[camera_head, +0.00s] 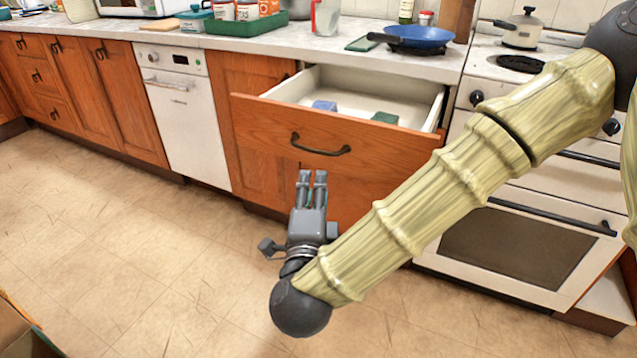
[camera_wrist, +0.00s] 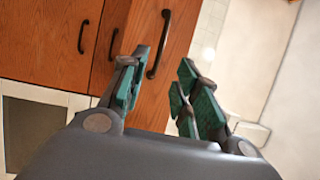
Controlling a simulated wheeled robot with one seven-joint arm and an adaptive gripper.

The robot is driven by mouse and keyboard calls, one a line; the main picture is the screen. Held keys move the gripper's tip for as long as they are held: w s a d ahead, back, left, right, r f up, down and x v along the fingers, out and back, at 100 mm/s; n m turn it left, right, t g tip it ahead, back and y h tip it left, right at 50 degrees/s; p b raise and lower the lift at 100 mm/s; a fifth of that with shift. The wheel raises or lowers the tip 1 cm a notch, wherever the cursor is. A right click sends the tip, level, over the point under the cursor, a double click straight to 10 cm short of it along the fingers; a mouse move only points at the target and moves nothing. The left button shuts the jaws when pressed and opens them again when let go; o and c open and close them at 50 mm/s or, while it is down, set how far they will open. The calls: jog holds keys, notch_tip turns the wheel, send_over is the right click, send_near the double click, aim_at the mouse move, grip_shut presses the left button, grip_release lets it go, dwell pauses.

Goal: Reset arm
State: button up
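My gripper (camera_head: 312,175) hangs at the end of my extended arm, in front of and below the open drawer (camera_head: 330,125) in the head view. Its two fingers point up the picture toward the drawer front, with a gap between them. In the wrist view the green-padded fingers (camera_wrist: 164,62) stand apart with nothing between them. The dark drawer handle (camera_head: 320,146) is clear of the fingertips; a dark handle also shows beyond them in the wrist view (camera_wrist: 160,45).
The drawer holds a blue item (camera_head: 324,106) and a green item (camera_head: 385,117). A white stove (camera_head: 520,240) stands right, a white dishwasher (camera_head: 182,120) left. A blue pan (camera_head: 418,37) is on the counter (camera_head: 250,45). Open floor (camera_head: 150,260) lies left of my gripper.

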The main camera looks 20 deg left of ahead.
jog(key=d+f+n+g, duration=0.2)
jog(key=d+f+n, duration=0.15)
jog(key=f, duration=0.65)
jog(key=d+f+n+g, duration=0.25)
jog(key=d+f, duration=0.25)
jog(key=f, duration=0.4)
jog(key=d+f+n+g, duration=0.2)
jog(key=d+f+g, duration=0.15)
jog(key=f, duration=0.65)
jog(key=s+d+f+n+g+h, duration=0.2)
jog(key=s+d+f+g, duration=0.1)
jog(key=s+d+f, duration=0.55)
jog(key=s+d+f+n+g+h, duration=0.25)
jog(key=s+d+f, duration=0.25)
jog(key=d+f, duration=0.5)
jog(key=s+d+f+n+g+h, duration=0.15)
jog(key=s+d+g, duration=0.35)
jog(key=s+d, duration=0.75)
notch_tip(320, 180, up, 27)
jog(key=w+p, duration=0.2)
jog(key=p, duration=2.6)
jog(key=shift+d, duration=0.4)
